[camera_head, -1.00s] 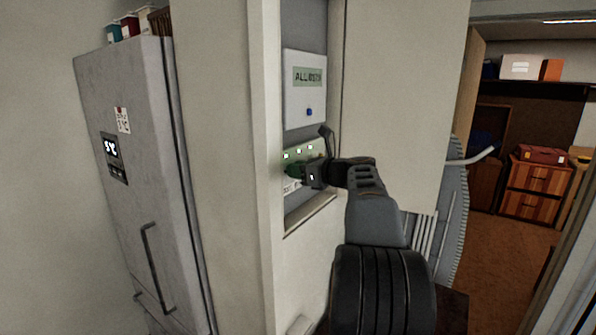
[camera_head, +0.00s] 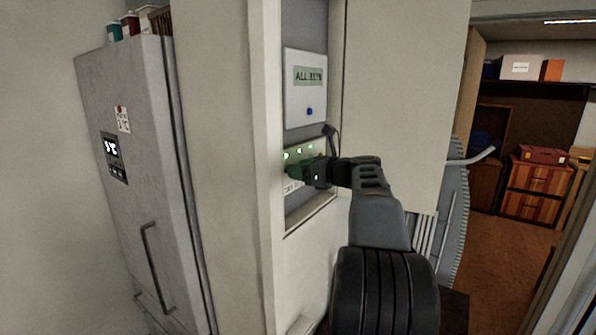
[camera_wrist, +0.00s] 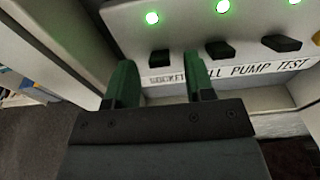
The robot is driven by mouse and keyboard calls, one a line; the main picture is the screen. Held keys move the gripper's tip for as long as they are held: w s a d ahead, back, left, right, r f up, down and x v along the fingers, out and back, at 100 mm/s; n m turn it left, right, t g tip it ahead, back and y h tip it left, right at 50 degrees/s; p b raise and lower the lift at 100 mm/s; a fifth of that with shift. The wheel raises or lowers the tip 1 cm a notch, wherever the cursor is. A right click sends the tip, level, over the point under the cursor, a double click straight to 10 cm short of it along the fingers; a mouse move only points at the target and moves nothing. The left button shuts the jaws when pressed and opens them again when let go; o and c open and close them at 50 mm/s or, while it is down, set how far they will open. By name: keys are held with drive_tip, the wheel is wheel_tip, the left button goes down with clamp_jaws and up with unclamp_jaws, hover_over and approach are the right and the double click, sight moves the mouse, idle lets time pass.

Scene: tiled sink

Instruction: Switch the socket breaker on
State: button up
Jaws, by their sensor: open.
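The breaker panel (camera_head: 316,152) is set in a wall recess. In the wrist view, the black socket switch (camera_wrist: 160,58) sits above the label starting "SOCKET" (camera_wrist: 167,78), with a lit green lamp (camera_wrist: 152,18) above it. My gripper (camera_wrist: 161,84) is open, its green fingers on either side of the line to this switch. The gap between them is empty; I cannot tell whether either finger touches the panel. The middle switch (camera_wrist: 219,50) is close above the right fingertip, which hides part of the label. In the head view, my gripper (camera_head: 300,170) is in front of the panel.
Another black switch (camera_wrist: 281,43) is further right, and the other visible lamps are green. A white box with a display (camera_head: 305,88) is above the panel. The recess's side frame (camera_head: 268,170) and bottom ledge (camera_head: 312,213) border the space. A fridge (camera_head: 140,180) stands left.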

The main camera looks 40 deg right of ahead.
drive_tip(key=b+v, duration=0.3)
drive_tip(key=v, duration=0.9)
drive_tip(key=shift+s+d, duration=0.15)
drive_tip(key=shift+s, duration=0.25)
wheel_tip(320, 180, down, 16)
drive_tip(key=s+a+n+g+h, duration=0.1)
drive_tip(key=a+n+g+h, duration=0.2)
drive_tip(key=n+g, duration=0.5)
drive_tip(key=s+a+f+n+g, duration=0.1)
drive_tip(key=a+f+n, duration=0.3)
drive_tip(key=a+n, duration=0.4)
drive_tip(key=s+a+f+n+g+h, duration=0.1)
drive_tip(key=s+a+f+n, duration=0.3)
drive_tip(key=a+n, duration=0.4)
drive_tip(key=s+a+f+n+h, duration=0.1)
drive_tip(key=s+a+f+n, duration=0.2)
drive_tip(key=a+f+n, duration=0.2)
drive_tip(key=shift+a+n+g+b, duration=0.45)
drive_tip(key=shift+a+n, duration=1.15)
drive_tip(key=shift+a, duration=1.4)
